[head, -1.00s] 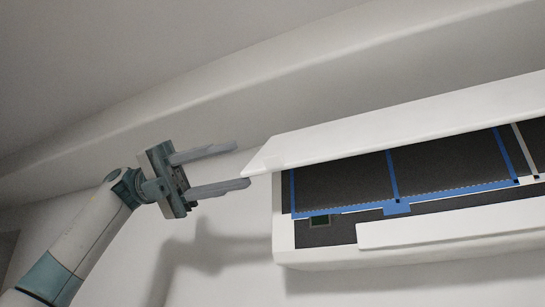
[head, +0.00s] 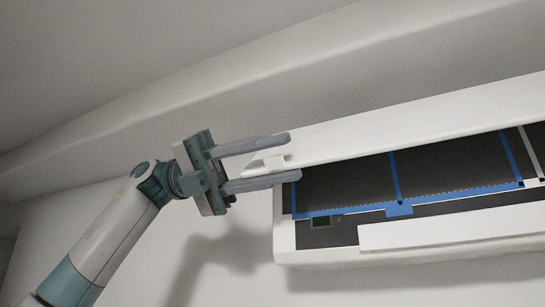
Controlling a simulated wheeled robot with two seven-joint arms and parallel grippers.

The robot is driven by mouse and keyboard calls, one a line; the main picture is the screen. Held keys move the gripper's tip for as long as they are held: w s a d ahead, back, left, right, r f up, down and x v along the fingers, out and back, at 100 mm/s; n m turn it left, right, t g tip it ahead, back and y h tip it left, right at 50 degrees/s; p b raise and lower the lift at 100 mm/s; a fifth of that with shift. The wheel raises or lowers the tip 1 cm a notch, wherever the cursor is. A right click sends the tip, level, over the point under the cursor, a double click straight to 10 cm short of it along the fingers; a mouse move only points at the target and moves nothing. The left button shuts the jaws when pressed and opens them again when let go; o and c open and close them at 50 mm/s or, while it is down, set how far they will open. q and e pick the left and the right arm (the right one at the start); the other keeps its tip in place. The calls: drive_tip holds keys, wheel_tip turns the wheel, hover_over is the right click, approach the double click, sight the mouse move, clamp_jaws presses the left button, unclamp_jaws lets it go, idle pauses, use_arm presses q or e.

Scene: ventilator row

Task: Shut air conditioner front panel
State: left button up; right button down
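The air conditioner (head: 288,257) is a white unit high on the wall at the right of the head view. Its front panel (head: 400,131) is raised, showing dark filters (head: 345,182) in blue frames below it. My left gripper (head: 292,157) is at the panel's left end. Its two grey fingers are apart, one above and one below the panel's left corner. The panel edge lies between them; I cannot tell whether either finger touches it. My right gripper is not in the view.
A white lower flap or strip (head: 450,231) juts out along the unit's bottom front. A small dark display (head: 321,222) sits at the lower left inside. The wall (head: 120,245) left of and below the unit is bare, and a ceiling ledge runs above it.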

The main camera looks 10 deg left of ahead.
use_arm(q)
clamp_jaws()
drive_tip(key=shift+w+d+f, duration=0.15)
drive_tip(key=shift+w+f, duration=0.2)
drive_tip(key=shift+f, duration=0.15)
drive_tip(key=shift+w+d+f, duration=0.4)
drive_tip(key=shift+w+f, duration=0.25)
drive_tip(key=shift+w, duration=0.6)
drive_tip(key=shift+w+d+f, duration=0.4)
drive_tip(key=shift+w+f, duration=0.3)
drive_tip(key=shift+w, duration=0.55)
drive_tip(key=shift+w+d+f, duration=0.4)
drive_tip(key=shift+w+f, duration=0.25)
drive_tip(key=shift+w, duration=0.6)
